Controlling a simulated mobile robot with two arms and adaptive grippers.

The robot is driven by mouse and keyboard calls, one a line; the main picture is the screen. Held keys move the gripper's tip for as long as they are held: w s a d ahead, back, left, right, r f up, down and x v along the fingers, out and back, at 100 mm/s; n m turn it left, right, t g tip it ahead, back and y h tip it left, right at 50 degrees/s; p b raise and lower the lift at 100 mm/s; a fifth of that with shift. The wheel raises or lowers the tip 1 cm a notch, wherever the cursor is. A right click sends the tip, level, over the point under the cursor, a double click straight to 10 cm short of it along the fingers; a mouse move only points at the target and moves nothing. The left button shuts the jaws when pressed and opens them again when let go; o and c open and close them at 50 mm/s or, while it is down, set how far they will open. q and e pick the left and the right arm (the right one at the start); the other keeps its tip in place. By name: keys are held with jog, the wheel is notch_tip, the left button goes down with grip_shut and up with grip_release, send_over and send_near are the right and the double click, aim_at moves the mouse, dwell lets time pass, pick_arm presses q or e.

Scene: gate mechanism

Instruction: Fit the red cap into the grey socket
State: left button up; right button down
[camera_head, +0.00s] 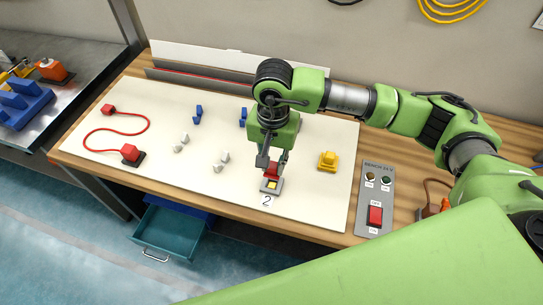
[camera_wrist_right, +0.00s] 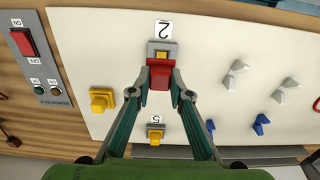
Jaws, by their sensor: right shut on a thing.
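The red cap (camera_head: 271,172) is between the fingertips of my right gripper (camera_head: 272,165), which is shut on it. In the right wrist view the cap (camera_wrist_right: 159,76) sits between the two fingertips (camera_wrist_right: 160,70). The grey socket (camera_head: 278,188) with a yellow middle lies on the white board beside the label "2". My left gripper is not in view.
A yellow block (camera_head: 328,161) stands right of the gripper, near a switch panel (camera_head: 374,200) with a red rocker. White (camera_head: 181,143) and blue (camera_head: 198,115) pieces and a red cable (camera_head: 147,122) lie left. The white board (camera_head: 225,195) is clear around the socket's left.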

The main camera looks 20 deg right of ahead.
jog(key=f, duration=0.2)
jog(key=w+f+b, duration=0.1)
jog(key=f, duration=0.1)
jog(key=shift+s+f+b, duration=0.25)
jog(key=shift+f+b, duration=0.7)
jog(key=shift+b, duration=0.2)
jog(key=shift+r, duration=0.1)
jog(key=shift+r, duration=0.2)
dwell(0.3)
jog(key=shift+f+b, duration=0.85)
jog(key=shift+b, duration=0.35)
dwell(0.4)
